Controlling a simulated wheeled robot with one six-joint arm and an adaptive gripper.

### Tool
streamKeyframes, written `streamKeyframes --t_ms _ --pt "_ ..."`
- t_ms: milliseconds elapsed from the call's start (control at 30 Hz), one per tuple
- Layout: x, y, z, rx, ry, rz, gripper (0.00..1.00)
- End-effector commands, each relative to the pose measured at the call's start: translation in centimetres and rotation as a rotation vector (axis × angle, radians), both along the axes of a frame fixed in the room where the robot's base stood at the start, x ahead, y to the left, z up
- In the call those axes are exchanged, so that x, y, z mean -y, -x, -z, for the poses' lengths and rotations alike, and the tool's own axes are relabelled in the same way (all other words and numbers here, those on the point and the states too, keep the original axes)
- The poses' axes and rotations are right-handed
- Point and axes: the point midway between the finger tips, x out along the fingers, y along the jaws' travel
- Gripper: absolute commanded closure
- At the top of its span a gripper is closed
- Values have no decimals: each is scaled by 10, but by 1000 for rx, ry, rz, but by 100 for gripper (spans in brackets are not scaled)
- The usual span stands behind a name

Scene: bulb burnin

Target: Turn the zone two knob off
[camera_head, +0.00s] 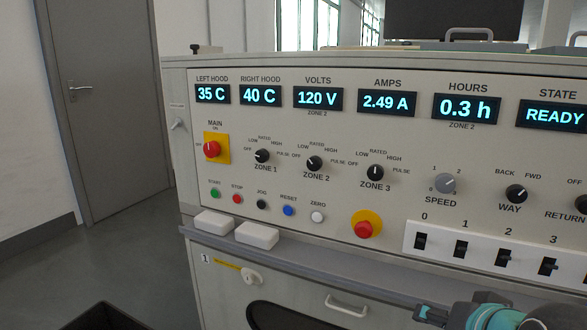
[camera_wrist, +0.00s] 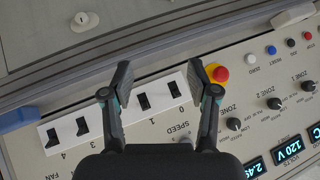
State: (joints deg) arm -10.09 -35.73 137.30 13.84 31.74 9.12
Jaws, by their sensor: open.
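The zone 2 knob (camera_head: 314,163) is a black round knob on the cream panel, between the zone 1 knob (camera_head: 262,156) and the zone 3 knob (camera_head: 375,173). Its labels read OFF, LOW, RATED, HIGH and PULSE; its exact pointer setting is too small to tell. In the wrist view, where the panel appears upside down, the zone 2 knob (camera_wrist: 274,104) is right of my gripper (camera_wrist: 160,76). My gripper is open and empty, its fingers over the white switch strip. In the head view, part of my gripper (camera_head: 428,314) shows low, below the switches.
A red stop button on a yellow base (camera_head: 363,229) and the switch strip (camera_head: 480,250) lie below the knobs. A grey ledge (camera_head: 300,260) runs under the panel, with two white blocks (camera_head: 257,235) at its left. The displays (camera_head: 318,97) read 120 V and 2.49 A.

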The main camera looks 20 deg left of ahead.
Motion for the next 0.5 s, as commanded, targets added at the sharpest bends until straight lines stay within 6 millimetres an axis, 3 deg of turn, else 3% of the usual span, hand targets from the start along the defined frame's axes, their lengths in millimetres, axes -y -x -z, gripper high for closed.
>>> streamKeyframes --t_ms 33,200,400,500 --pt "-29 -21 -19 53 -106 2 40" --pt "-112 -73 -89 198 -512 85 40" --pt "-186 -107 -153 267 -984 248 40" --pt "-216 -115 -171 274 -1201 360 40"
